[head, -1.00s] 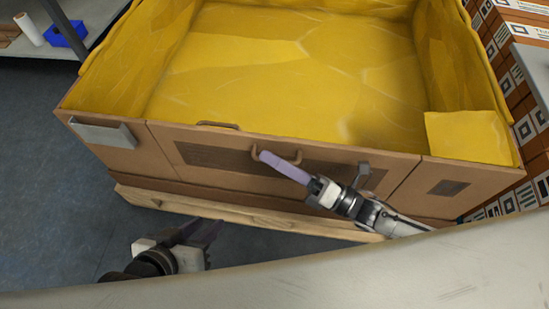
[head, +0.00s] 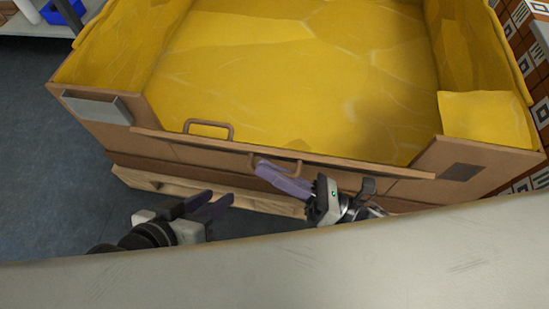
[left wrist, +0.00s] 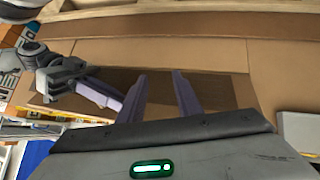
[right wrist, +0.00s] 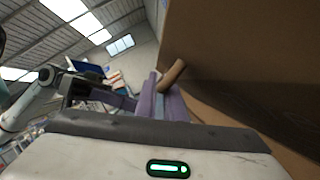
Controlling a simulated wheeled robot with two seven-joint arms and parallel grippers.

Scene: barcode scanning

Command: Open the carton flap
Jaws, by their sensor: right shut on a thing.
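The large brown carton (head: 90,132) has a yellow lining. Its front flap (head: 350,172) is tipped outward from the carton front, with cut edges at both sides. One brown handle (head: 208,124) shows on the flap's inner side and another (head: 290,167) on its outer side. My right gripper (head: 268,176) is shut on the outer handle, which also shows at its fingertips in the right wrist view (right wrist: 173,72). My left gripper (head: 222,204) is open and empty, low in front of the carton. The left wrist view shows its two fingers apart before the flap's dark panel (left wrist: 215,90).
A wooden pallet (head: 150,184) lies under the carton. Stacked printed boxes (head: 538,60) stand at the right. A shelf with a blue bin (head: 62,12) is at the upper left. Dark floor (head: 45,190) is clear at the left.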

